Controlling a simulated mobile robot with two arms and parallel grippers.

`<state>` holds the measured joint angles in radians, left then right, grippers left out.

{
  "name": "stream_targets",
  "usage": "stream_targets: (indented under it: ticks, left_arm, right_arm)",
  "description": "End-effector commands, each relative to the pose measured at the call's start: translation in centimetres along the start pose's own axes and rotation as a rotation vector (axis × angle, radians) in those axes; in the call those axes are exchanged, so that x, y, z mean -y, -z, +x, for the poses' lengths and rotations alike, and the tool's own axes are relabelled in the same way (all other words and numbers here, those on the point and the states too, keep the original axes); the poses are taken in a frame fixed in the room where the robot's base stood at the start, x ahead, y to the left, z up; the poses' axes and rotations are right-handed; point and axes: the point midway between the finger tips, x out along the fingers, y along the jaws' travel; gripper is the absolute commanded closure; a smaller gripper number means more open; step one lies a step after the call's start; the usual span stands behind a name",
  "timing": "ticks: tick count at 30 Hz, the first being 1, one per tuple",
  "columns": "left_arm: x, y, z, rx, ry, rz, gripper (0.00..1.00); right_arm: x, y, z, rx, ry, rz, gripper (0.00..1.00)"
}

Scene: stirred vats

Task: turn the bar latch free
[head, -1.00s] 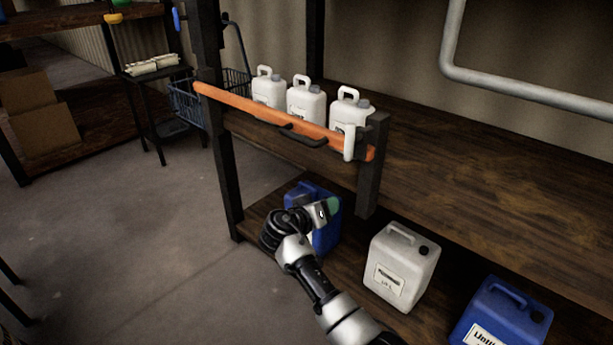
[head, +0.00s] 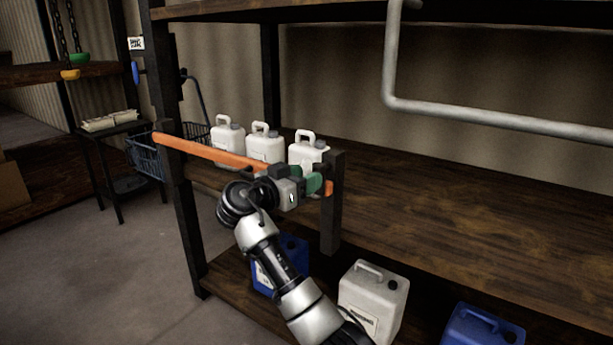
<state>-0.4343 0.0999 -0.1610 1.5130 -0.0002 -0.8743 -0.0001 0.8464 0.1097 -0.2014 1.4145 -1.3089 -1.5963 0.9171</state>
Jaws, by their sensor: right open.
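An orange bar (head: 208,150) runs across the front of the upper shelf, from the left post to a short dark post (head: 332,205) on the right. My right gripper (head: 316,183), with green fingertips, is at the bar's right end, in front of it. It is open. The white latch handle at that end is mostly hidden behind my gripper, and I cannot tell whether the fingers are around it or touching it. The bar's dark grip is also hidden by my gripper. My left gripper is out of view.
White jugs (head: 265,146) stand close behind the bar. A white canister (head: 372,300) and blue canisters (head: 484,326) stand on the lower shelf. A grey pipe (head: 480,118) crosses at the upper right. The upper shelf's right side is bare.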

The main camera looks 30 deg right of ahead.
Motion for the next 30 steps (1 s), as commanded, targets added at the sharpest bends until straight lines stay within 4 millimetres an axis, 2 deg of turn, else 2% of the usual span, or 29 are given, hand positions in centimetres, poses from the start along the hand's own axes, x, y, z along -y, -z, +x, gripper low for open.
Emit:
stream_targets:
  ticks: [4, 13, 22, 30]
  left_arm:
    - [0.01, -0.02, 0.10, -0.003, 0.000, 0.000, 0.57]
    - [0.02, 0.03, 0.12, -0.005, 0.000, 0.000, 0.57]
    - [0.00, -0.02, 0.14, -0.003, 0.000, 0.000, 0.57]
    - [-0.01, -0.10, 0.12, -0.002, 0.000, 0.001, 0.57]
  right_arm:
    - [-0.03, 0.03, 1.04, 0.000, -0.001, 0.000, 0.50]
    - [-0.01, -0.02, 1.18, 0.001, 0.000, -0.001, 0.51]
    - [0.00, -0.04, 1.15, 0.001, 0.001, -0.001, 0.97]
    - [0.01, -0.03, 1.14, -0.004, 0.001, -0.028, 0.98]
